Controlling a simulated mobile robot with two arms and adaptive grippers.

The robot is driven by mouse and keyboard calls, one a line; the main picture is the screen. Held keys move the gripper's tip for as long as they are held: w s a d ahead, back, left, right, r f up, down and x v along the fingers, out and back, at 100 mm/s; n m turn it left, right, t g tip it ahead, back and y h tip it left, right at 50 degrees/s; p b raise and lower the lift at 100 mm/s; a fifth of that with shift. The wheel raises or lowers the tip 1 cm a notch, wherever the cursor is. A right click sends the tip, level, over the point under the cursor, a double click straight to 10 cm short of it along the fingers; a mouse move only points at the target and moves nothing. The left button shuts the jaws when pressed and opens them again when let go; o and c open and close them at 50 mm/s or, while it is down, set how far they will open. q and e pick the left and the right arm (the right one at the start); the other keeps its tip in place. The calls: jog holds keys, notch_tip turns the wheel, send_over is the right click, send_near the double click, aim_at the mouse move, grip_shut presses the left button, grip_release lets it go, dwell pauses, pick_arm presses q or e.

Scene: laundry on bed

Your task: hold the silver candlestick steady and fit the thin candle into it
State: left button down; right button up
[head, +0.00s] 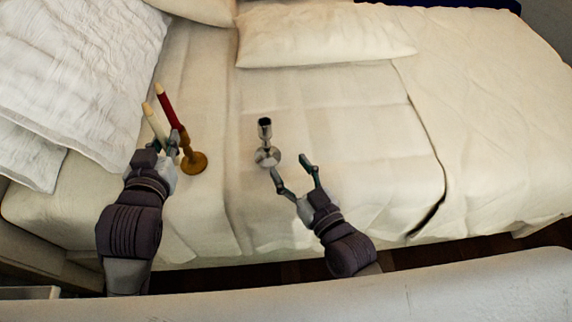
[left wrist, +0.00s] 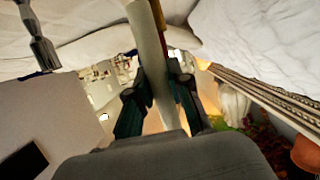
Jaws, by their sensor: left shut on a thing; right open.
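The silver candlestick (head: 266,153) stands upright on the bed with an empty dark cup at its top. It also shows at the upper left of the left wrist view (left wrist: 39,42). My left gripper (head: 173,147) is shut on the thin white candle (head: 153,121), left of the candlestick. The candle runs up between the fingers in the left wrist view (left wrist: 148,45), slightly tilted. My right gripper (head: 291,166) is open and empty, with its fingers just in front and to the right of the candlestick's base, apparently not gripping it.
A red candle (head: 167,106) in a golden-brown holder (head: 194,163) stands right beside my left gripper, close behind the white candle. Pillows (head: 320,32) lie at the back and a white quilt (head: 80,65) at the left. The sheet right of the candlestick is clear.

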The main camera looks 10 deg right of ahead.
aim_at(268, 136)
pick_arm(q)
jog(key=shift+w+d, duration=0.1)
pick_arm(e)
jog(key=shift+a+r, duration=0.1)
jog(key=shift+r, duration=0.1)
pick_arm(q)
jog(key=w+d+r+m+g+h, duration=0.2)
jog(key=w+d+r+m+h, duration=0.2)
jog(key=d, duration=0.5)
jog(key=w+d+r+m+g+h, duration=0.2)
jog(key=d+r+m+h, duration=0.3)
jog(key=d, duration=0.4)
jog(key=shift+w+d+r+h, duration=0.4)
jog(key=shift+w+r+h, duration=0.3)
jog(key=shift+w, duration=0.2)
pick_arm(e)
jog(key=x, duration=1.2)
jog(key=shift+w+r, duration=0.1)
jog(key=shift+r, duration=0.1)
grip_shut()
